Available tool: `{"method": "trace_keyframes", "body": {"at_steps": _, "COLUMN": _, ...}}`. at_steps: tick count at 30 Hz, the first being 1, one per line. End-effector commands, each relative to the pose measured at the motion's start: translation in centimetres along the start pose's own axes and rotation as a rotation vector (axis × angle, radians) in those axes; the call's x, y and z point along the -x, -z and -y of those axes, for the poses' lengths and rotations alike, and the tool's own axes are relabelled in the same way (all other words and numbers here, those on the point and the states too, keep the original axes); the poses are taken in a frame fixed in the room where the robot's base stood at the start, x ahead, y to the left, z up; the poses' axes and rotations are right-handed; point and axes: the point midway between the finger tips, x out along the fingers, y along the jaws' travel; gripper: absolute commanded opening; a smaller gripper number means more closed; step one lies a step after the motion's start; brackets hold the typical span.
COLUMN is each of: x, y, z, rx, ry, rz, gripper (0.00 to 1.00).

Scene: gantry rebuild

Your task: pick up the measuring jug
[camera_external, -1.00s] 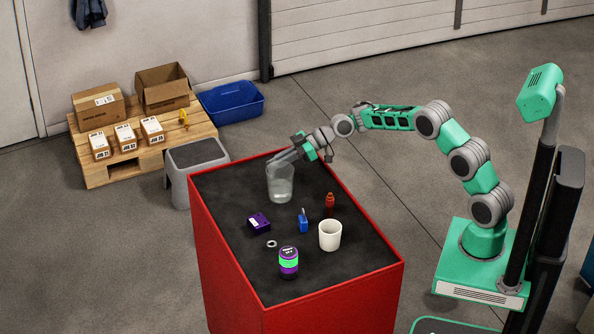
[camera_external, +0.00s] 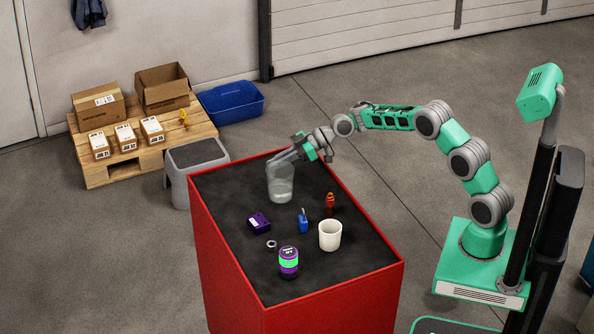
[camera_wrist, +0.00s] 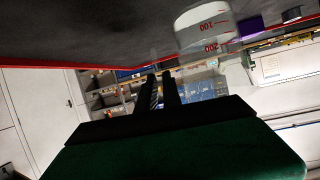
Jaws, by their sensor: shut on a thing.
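The measuring jug (camera_external: 281,189) is clear, and it stands upright at the far end of the dark tabletop. In the wrist view the jug (camera_wrist: 205,38) shows red markings and looks upside down. My gripper (camera_external: 279,163) reaches in from the right at the jug's upper part. In the wrist view my gripper (camera_wrist: 160,82) has its two dark fingers close together beside the jug. It is shut on the jug, but the exact contact spot is hard to make out through the clear wall.
On the red-sided table (camera_external: 225,262) nearer the camera are a white cup (camera_external: 330,236), a purple-green can (camera_external: 288,262), a purple box (camera_external: 259,223), a blue item (camera_external: 303,222), a red item (camera_external: 330,203) and a metal ring (camera_external: 271,244). A grey stool (camera_external: 197,155) stands left of the table.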

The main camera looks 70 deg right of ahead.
Motion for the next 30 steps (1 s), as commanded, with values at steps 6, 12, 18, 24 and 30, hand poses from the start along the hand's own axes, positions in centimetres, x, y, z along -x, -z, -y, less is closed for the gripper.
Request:
{"method": "trace_keyframes", "body": {"at_steps": 6, "x": 0.0, "y": 0.1, "z": 0.0, "rx": 0.001, "ry": 0.000, "rz": -0.002, "gripper": 0.00}}
{"method": "trace_keyframes", "body": {"at_steps": 12, "x": 0.1, "y": 0.3, "z": 0.0, "rx": 0.003, "ry": -0.001, "rz": -0.004, "gripper": 0.00}}
{"method": "trace_keyframes", "body": {"at_steps": 18, "x": 0.1, "y": 0.3, "z": 0.0, "rx": 0.002, "ry": -0.001, "rz": -0.003, "gripper": 0.00}}
{"method": "trace_keyframes", "body": {"at_steps": 24, "x": 0.3, "y": 0.8, "z": 0.0, "rx": 0.004, "ry": -0.001, "rz": -0.004, "gripper": 0.00}}
{"method": "trace_keyframes", "body": {"at_steps": 30, "x": 0.9, "y": 2.3, "z": 0.1, "rx": 0.005, "ry": -0.001, "rz": -0.004, "gripper": 0.00}}
